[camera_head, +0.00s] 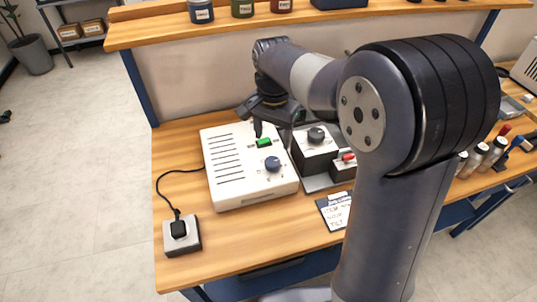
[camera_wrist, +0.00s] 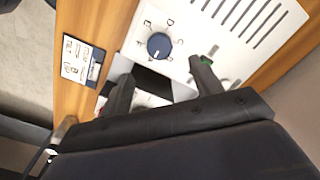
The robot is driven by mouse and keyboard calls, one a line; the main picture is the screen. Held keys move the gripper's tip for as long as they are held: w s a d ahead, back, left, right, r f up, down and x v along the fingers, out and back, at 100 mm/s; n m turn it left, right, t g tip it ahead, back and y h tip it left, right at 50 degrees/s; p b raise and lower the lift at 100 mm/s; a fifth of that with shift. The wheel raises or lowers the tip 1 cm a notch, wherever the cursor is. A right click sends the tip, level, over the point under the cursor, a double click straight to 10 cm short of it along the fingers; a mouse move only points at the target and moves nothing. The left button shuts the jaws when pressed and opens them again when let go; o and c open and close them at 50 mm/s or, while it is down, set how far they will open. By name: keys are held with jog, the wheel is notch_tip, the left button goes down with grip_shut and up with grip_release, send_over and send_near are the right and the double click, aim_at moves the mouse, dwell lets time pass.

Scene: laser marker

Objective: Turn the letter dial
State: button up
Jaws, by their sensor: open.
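The letter dial is a dark blue round knob (camera_head: 272,163) on top of a white control box (camera_head: 235,192). In the wrist view the dial (camera_wrist: 158,45) has a white pointer mark, with printed letters around it. My gripper (camera_head: 274,133) is over the back right part of the box, behind the dial. In the wrist view my gripper (camera_wrist: 160,72) has its two fingers spread apart, with nothing held between them. The dial lies beyond the fingertips, apart from them. One finger is close to the green switch (camera_wrist: 207,60), partly hiding it.
A dark box with a black knob (camera_head: 316,134) and a unit with a red-tipped lever (camera_head: 347,156) stand right of the white box. A note card (camera_head: 335,211) lies in front. A plug (camera_head: 178,229) sits in a socket block at left. A shelf (camera_head: 150,33) runs above.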

aim_at(273, 161)
notch_tip(273, 161, down, 9)
jog(key=shift+f, duration=0.2)
dwell(0.3)
jog(key=c, duration=1)
jog(key=shift+o, duration=0.2)
jog(key=shift+n, duration=0.4)
jog(key=n, duration=0.4)
jog(key=shift+n, duration=0.4)
jog(key=n, duration=0.6)
jog(key=shift+p, duration=0.35)
